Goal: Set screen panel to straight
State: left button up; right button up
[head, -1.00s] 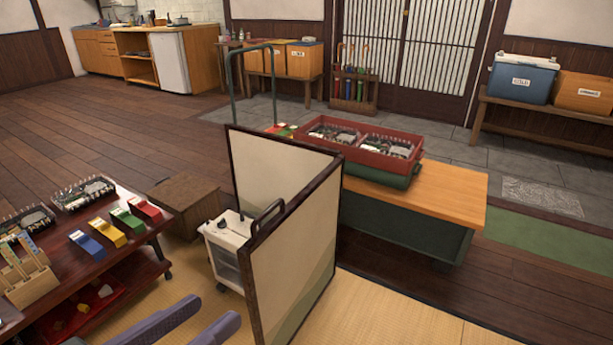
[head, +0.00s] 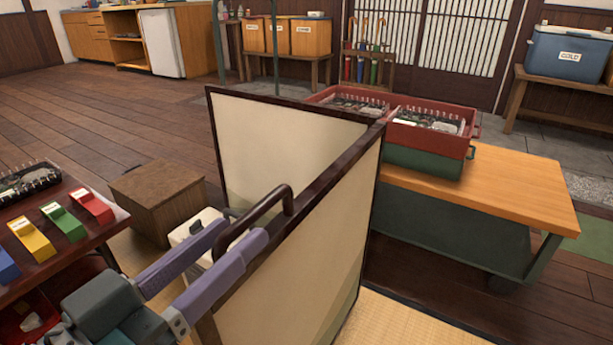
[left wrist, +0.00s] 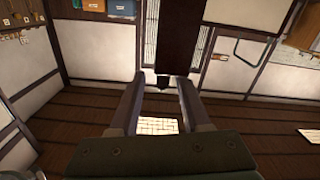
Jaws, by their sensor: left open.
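The folding screen stands in the head view as two cream panels with dark frames, meeting at a corner at an angle. Its back panel (head: 285,145) faces me and its near panel (head: 325,250) runs toward me. A dark curved handle (head: 283,192) rises from the near panel's top edge. My left gripper (head: 247,232) is open, its purple fingers pointing at the handle and overlapping the near panel's top edge. Whether they touch the handle I cannot tell. In the left wrist view the open fingers (left wrist: 160,85) show with nothing clearly held. My right gripper is out of view.
A low table (head: 95,240) with coloured blocks stands at left, beside a brown wooden box (head: 157,195). A white cart (head: 190,232) is partly hidden behind the fingers. A wooden-topped bench (head: 510,190) bearing a red crate (head: 470,130) stands behind the screen.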

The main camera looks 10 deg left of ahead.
aim_at(281, 193)
pick_arm(q)
jog(key=b+x, duration=0.1)
jog(key=x, duration=0.4)
jog(key=shift+w, duration=0.25)
jog(key=shift+c, duration=0.2)
grip_shut()
dwell(0.9)
